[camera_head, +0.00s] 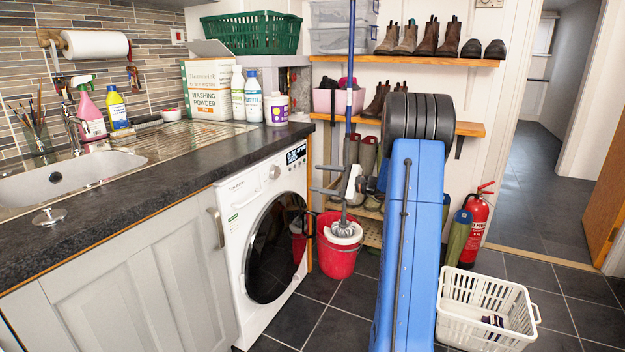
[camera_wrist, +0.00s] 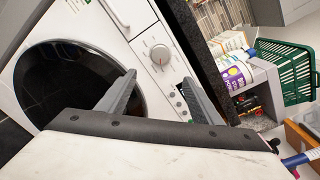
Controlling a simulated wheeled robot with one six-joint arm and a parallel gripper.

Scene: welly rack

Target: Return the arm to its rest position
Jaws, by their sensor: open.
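My gripper (camera_head: 316,179) is open and empty, in front of the right edge of the washing machine (camera_head: 262,225) and above the red mop bucket (camera_head: 338,252). In the wrist view my gripper (camera_wrist: 160,77) has its two grey fingers spread apart, with nothing between them. The washing machine's front (camera_wrist: 145,45) lies beyond the fingers in that view. My blue arm stands upright and folded in the middle of the head view, hiding part of the rack behind it.
Wellies (camera_head: 367,157) and boots (camera_head: 427,38) stand on the rack by the wall. A mop (camera_head: 345,229) stands in the bucket. A white laundry basket (camera_head: 485,310) and a fire extinguisher (camera_head: 475,228) are at right. The worktop (camera_head: 150,170) runs along the left. Floor is clear near the doorway.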

